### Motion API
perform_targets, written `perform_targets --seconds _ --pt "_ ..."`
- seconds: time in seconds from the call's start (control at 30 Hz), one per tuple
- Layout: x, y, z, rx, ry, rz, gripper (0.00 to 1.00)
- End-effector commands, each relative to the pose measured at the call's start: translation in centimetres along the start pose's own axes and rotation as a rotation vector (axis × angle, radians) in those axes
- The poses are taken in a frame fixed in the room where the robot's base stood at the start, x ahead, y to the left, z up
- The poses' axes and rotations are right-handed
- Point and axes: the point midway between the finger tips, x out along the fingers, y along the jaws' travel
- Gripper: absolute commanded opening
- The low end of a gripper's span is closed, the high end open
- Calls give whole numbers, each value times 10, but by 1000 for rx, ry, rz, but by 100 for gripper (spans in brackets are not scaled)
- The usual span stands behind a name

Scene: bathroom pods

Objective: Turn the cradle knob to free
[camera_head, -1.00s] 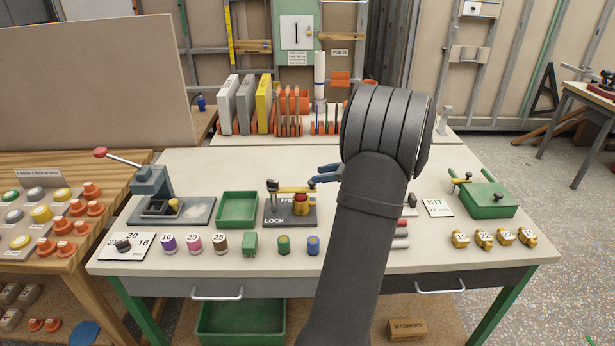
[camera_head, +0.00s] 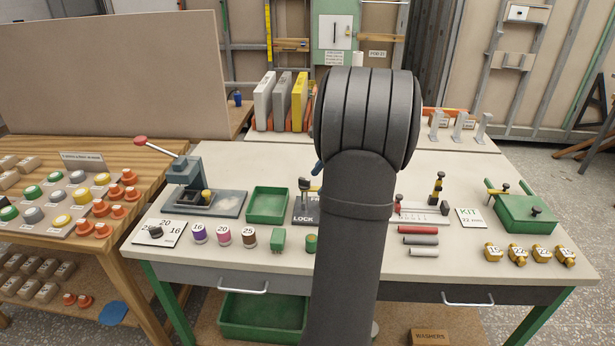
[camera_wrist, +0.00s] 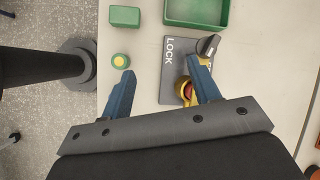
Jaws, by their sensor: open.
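The cradle's dark plate (camera_wrist: 172,75), marked LOCK, lies on the pale bench. Its black knob (camera_wrist: 208,46) stands at one end of the plate in the wrist view; I cannot tell which way it is set. A yellow part with a red-orange piece (camera_wrist: 186,92) sits beside it, partly covered by a finger. My gripper (camera_wrist: 160,70) is open with blue fingers, one over the yellow part close to the knob, the other over bare bench. Nothing is between the fingers but the plate's edge below. In the head view my arm hides most of the cradle; the LOCK end (camera_head: 305,218) shows.
A green tray (camera_head: 268,204) and a green block (camera_wrist: 125,16) are near the cradle. A small green-and-yellow cylinder (camera_wrist: 120,61) stands by the left finger. A lever press (camera_head: 187,180) is to the left, a green kit box (camera_head: 525,213) to the right.

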Motion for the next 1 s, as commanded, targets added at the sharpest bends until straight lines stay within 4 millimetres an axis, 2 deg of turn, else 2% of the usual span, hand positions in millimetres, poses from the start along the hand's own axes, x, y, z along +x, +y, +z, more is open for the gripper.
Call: perform_targets --seconds 0.03,0.17,0.3,0.4,0.53,0.63,0.77,1.0 --pt "1 -6 16 -104 78 39 56" --pt "-5 -19 42 -361 287 126 56" --pt "-21 -39 72 -611 494 192 56" --pt "-33 -51 90 -744 608 222 56" --pt "-45 -61 105 -845 699 243 56" --pt "-47 -64 108 -876 727 250 56" --pt "-39 -66 100 -879 731 253 56" --pt "-4 -69 67 -875 728 254 56"
